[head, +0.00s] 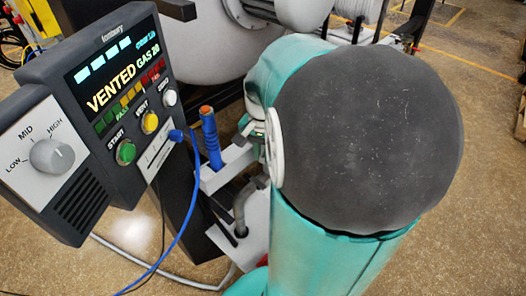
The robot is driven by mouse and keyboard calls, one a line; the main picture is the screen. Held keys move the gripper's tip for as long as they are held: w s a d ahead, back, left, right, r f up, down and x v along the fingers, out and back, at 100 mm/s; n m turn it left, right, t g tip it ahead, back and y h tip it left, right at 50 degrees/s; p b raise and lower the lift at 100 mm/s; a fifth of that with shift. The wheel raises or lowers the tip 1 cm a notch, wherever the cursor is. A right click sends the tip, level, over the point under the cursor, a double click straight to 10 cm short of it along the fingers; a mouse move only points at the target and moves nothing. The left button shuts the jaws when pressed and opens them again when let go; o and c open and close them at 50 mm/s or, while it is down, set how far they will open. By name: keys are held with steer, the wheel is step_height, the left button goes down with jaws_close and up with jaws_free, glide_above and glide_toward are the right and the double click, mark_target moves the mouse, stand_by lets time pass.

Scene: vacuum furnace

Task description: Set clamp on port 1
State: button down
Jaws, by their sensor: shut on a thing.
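My teal arm with a large dark grey round joint covers the middle and right of the head view. What looks like my gripper (252,130) shows only as a small grey metal part at the left edge of the arm. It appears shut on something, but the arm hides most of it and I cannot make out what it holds. I cannot pick out the clamp or port 1. To the left of the gripper, a blue wand (211,140) with an orange-brown tip stands upright in a light grey holder (233,162).
A dark control box (100,105) reading "VENTED" and "GAS 20", with a LOW-MID-HIGH knob (52,156), stands at the left. A blue cable (187,215) hangs from it. A large pale vessel (205,50) is behind. Open brown floor (475,190) lies at the right.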

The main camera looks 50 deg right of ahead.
steer(key=c, duration=1.3)
jaws_free()
step_height(320, 180, up, 14)
steer(key=shift+f, duration=0.15)
